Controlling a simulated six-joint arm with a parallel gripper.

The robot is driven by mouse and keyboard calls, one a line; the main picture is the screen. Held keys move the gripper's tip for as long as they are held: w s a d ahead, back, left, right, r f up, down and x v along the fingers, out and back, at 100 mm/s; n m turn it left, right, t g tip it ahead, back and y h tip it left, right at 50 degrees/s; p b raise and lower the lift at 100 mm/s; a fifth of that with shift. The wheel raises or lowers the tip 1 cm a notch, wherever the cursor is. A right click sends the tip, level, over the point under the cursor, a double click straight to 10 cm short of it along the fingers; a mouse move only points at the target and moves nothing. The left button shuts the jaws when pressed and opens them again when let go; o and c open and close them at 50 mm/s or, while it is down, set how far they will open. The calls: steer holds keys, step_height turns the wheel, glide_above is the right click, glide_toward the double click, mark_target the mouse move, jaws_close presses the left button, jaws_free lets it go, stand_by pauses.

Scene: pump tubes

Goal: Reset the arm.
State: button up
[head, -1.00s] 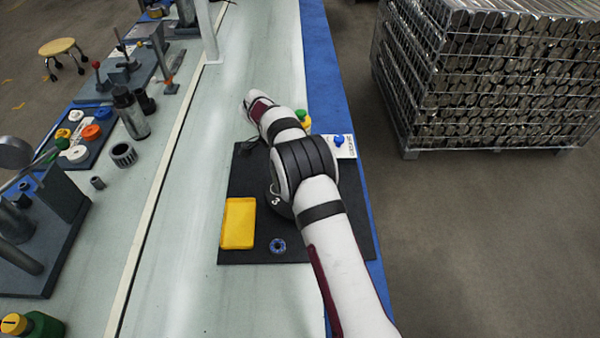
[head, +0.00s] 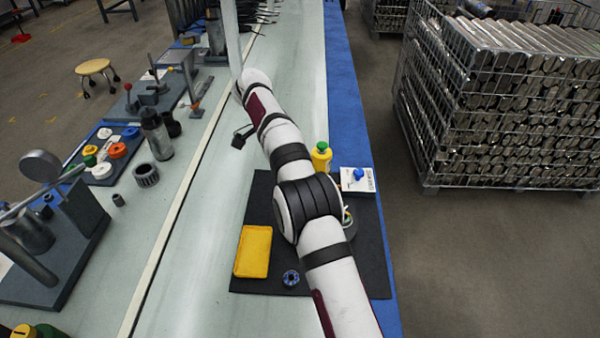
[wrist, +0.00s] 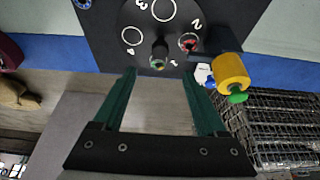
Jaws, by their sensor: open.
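In the head view, my white arm reaches from the bottom over the black mat (head: 262,205), its far end past the mat. In the wrist view, my gripper (wrist: 161,76) shows two dark green fingers, spread apart and empty. Beyond them lies a black disc (wrist: 140,18) with numbered white rings on the mat. In the head view, my arm hides most of the disc. The fingers appear apart from all these things.
On or beside the mat are a yellow tray (head: 253,251), a blue ring (head: 291,278), a yellow, green-topped container (head: 321,158) and a white card with a blue knob (head: 358,175). Fixtures line the left. A wire cage of metal parts (head: 510,110) stands right.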

steer(key=s+d+r+n+y, duration=0.2)
steer(key=s+d+r+n, duration=0.25)
steer(key=s, duration=0.45)
steer(key=s+d+r+n+y, duration=0.1)
steer(key=s+d+r+n, duration=0.25)
steer(key=s+r, duration=0.4)
steer(key=s+f+n+y, duration=0.1)
steer(key=s+f, duration=0.3)
steer(key=s, duration=0.7)
steer(key=s+d+f+n+y, duration=0.1)
steer(key=s+f+n+y, duration=0.1)
steer(key=s, duration=0.9)
step_height(320, 180, down, 2)
steer(key=shift+d+n, duration=0.15)
steer(key=shift+n, duration=0.55)
